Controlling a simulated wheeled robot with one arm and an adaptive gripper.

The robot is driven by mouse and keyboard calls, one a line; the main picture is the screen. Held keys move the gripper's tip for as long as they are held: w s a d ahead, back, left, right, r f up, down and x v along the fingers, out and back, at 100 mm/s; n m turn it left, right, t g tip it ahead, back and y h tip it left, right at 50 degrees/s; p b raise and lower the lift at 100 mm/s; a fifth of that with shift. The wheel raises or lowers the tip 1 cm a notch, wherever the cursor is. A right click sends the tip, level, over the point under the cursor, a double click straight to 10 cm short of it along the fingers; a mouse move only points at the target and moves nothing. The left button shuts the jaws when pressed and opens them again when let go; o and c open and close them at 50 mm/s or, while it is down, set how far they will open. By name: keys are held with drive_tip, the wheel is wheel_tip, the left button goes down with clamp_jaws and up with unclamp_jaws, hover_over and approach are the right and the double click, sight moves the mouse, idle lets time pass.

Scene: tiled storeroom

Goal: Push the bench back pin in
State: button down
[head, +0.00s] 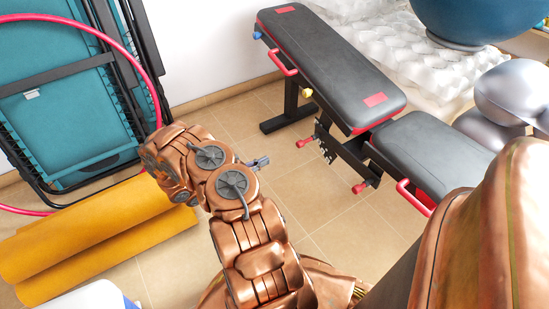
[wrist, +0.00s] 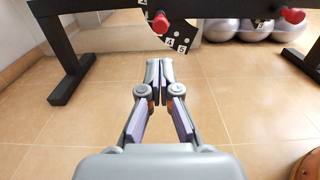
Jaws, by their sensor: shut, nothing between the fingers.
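The bench (head: 325,60) has black pads and stands tilted at the upper right. Below its backrest are two red knobs, one nearer the wall (head: 303,142) and one lower right (head: 360,187). A small yellow knob (head: 307,92) sits at the pad's edge. I cannot tell which is the back pin. In the wrist view a red knob (wrist: 160,22) shows beyond my gripper, beside a black numbered plate with holes (wrist: 180,42); another red knob (wrist: 292,15) is at right. My gripper (wrist: 160,65) is shut and empty, apart from the bench; it also shows in the head view (head: 264,161).
Bench legs (wrist: 68,85) stand on the tiled floor at left and right of the wrist view. Silver balls (head: 515,90) are behind the bench. Floor between gripper and bench is clear.

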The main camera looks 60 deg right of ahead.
sight(297, 145)
drive_tip(key=b+x, duration=0.4)
drive_tip(key=x, duration=0.9)
